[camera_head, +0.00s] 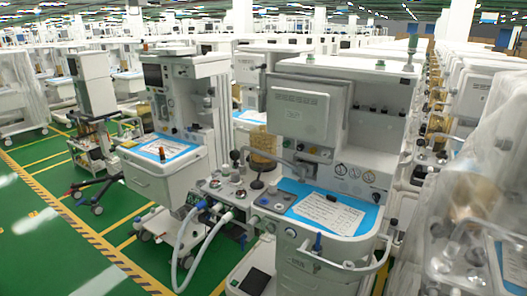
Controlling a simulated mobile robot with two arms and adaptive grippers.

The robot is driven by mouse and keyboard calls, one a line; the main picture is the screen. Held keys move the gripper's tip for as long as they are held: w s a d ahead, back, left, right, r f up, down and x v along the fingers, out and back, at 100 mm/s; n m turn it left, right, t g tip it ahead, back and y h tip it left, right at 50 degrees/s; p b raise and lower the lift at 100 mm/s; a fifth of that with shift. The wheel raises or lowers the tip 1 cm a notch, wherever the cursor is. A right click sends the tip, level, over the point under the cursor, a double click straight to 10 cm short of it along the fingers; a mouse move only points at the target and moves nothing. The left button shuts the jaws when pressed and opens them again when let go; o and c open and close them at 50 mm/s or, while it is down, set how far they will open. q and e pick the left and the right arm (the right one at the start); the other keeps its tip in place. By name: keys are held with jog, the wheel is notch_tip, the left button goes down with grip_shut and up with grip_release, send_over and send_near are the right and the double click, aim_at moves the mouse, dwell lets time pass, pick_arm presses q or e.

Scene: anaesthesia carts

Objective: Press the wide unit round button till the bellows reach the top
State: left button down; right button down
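A wide white anaesthesia unit (355,90) stands right of centre. It has a grey screen panel (299,114), round gauges and a blue work surface (362,222) with a white printed sheet (328,212). An amber bellows cylinder (263,143) stands at its left side; the height of the bellows inside cannot be made out. Several small round knobs or buttons are on the ledge below the cylinder and on the front edge; which one is the round button is too small to tell. Neither of my grippers is in view.
A narrower cart (165,125) with a blue-topped drawer stands to the left. Pale hoses (205,245) hang between the two units. A plastic-covered unit (475,190) crowds the right side. Open green floor (45,230) with yellow lines lies at the left; rows of carts fill the back.

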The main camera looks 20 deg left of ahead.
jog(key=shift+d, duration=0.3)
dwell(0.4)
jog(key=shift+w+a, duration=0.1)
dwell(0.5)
